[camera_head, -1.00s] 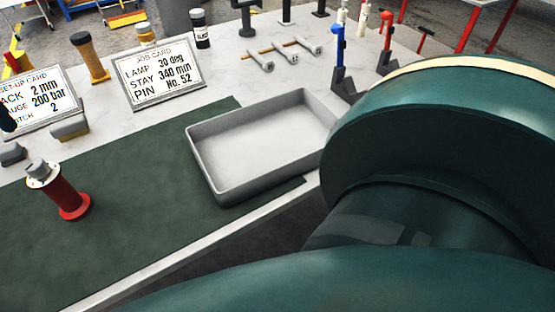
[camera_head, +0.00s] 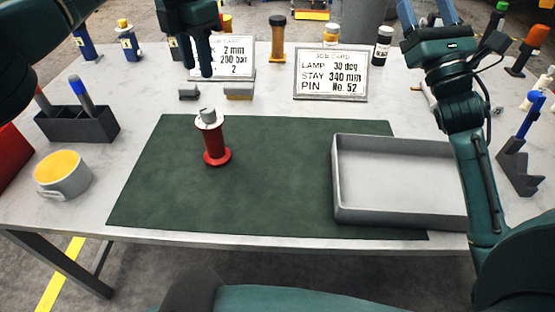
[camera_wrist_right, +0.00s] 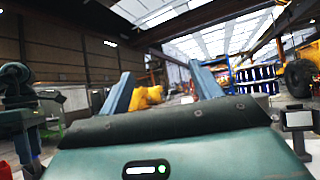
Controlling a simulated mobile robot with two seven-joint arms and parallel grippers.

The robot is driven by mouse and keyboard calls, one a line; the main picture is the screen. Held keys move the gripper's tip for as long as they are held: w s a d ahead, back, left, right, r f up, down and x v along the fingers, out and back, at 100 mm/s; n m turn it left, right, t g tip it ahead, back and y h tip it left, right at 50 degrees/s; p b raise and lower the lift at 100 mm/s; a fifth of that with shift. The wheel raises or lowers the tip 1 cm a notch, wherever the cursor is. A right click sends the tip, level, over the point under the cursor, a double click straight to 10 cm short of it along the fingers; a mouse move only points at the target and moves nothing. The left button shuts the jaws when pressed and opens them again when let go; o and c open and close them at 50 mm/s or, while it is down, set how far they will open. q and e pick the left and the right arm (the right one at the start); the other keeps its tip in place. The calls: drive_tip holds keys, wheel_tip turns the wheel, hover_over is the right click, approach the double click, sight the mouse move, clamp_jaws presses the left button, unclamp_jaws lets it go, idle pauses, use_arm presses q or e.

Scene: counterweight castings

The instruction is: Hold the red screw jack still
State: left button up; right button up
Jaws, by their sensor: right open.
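The red screw jack (camera_head: 214,145) stands upright on the dark green mat (camera_head: 280,190), left of the mat's middle. It has a red body and flange foot and a pale grey top. My left gripper (camera_head: 198,70) hangs above and behind the jack in the head view, fingers pointing down, apart from it. Its fingers overlap from this angle, so its opening is unclear. My right gripper (camera_head: 428,14) is at the upper right, well away from the jack, fingers pointing up. The right wrist view shows its two fingers (camera_wrist_right: 160,88) spread with nothing between them.
A grey tray (camera_head: 343,214) sits on the mat's right side, beside my right arm. A set-up card (camera_head: 233,58) and a job card (camera_head: 331,74) stand behind the mat. A pen holder (camera_head: 78,125) and a yellow-topped round container (camera_head: 62,177) are at the left. Mat around the jack is clear.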

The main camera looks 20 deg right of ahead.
drive_tip(key=w+a+n+y, duration=0.1)
drive_tip(key=a+y, duration=0.1)
drive_tip(key=a, duration=0.3)
drive_tip(key=n+g+y, duration=0.4)
drive_tip(key=g+y, duration=0.1)
drive_tip(key=g, duration=0.4)
approach(219, 147)
drive_tip(key=shift+s+d+r, duration=0.2)
drive_tip(key=shift+s+d, duration=0.2)
drive_tip(key=shift+w+a+f, duration=0.1)
drive_tip(key=shift+a, duration=0.1)
drive_tip(key=x, duration=1.2)
drive_tip(key=shift+w+a+f, duration=0.15)
drive_tip(key=shift+w+a, duration=0.05)
drive_tip(key=shift+w, duration=0.1)
